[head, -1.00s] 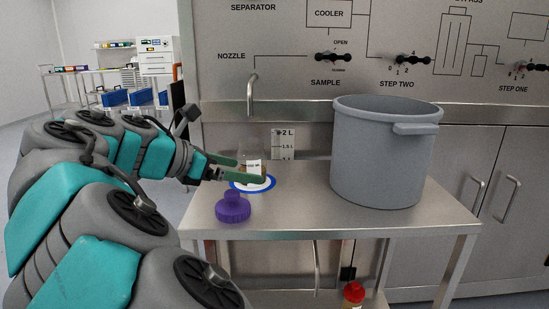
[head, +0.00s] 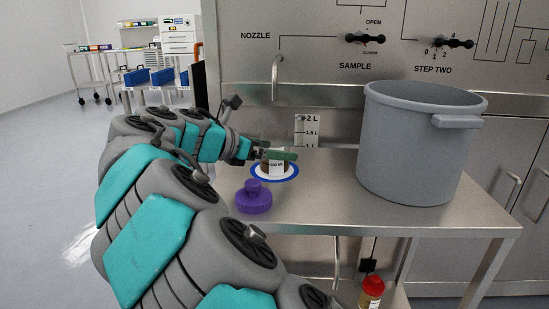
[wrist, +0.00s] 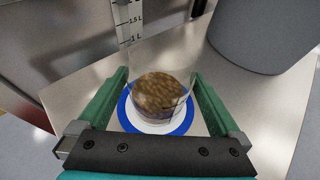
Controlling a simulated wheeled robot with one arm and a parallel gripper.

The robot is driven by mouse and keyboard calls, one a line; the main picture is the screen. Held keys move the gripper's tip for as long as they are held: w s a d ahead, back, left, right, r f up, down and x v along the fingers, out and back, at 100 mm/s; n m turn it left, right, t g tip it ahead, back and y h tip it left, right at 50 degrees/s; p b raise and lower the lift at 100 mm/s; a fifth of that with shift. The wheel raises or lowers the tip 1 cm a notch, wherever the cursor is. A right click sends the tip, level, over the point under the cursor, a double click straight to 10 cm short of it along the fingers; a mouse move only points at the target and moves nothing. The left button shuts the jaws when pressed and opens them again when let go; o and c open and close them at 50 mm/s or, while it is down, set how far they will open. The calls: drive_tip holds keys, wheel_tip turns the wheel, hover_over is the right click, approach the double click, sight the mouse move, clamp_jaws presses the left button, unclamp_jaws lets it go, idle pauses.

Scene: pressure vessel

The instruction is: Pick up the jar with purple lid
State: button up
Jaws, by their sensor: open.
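A clear jar (wrist: 162,95) with brown contents and a white label stands without a lid on a blue-and-white round marker (wrist: 129,117) on the steel table. In the head view the jar (head: 275,168) is partly hidden by my gripper (head: 290,154). The purple lid (head: 254,199) lies apart from the jar, on the table nearer the camera. In the wrist view my gripper (wrist: 160,76) is open, with one green finger on each side of the jar. A gap shows between each finger and the jar.
A large grey pot (head: 415,145) stands to the right of the jar on the table (head: 330,205). A nozzle pipe (head: 276,75) and a level scale (head: 306,130) are on the panel behind. A red-capped bottle (head: 372,289) is below the table.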

drive_tip(key=x, duration=0.3)
drive_tip(key=shift+w+d+f, duration=0.2)
drive_tip(key=shift+w+d, duration=0.05)
drive_tip(key=shift+c, duration=0.2)
drive_tip(key=c, duration=1.1)
drive_tip(key=shift+c, duration=0.2)
drive_tip(key=shift+r+p, duration=0.25)
drive_tip(key=shift+p, duration=0.2)
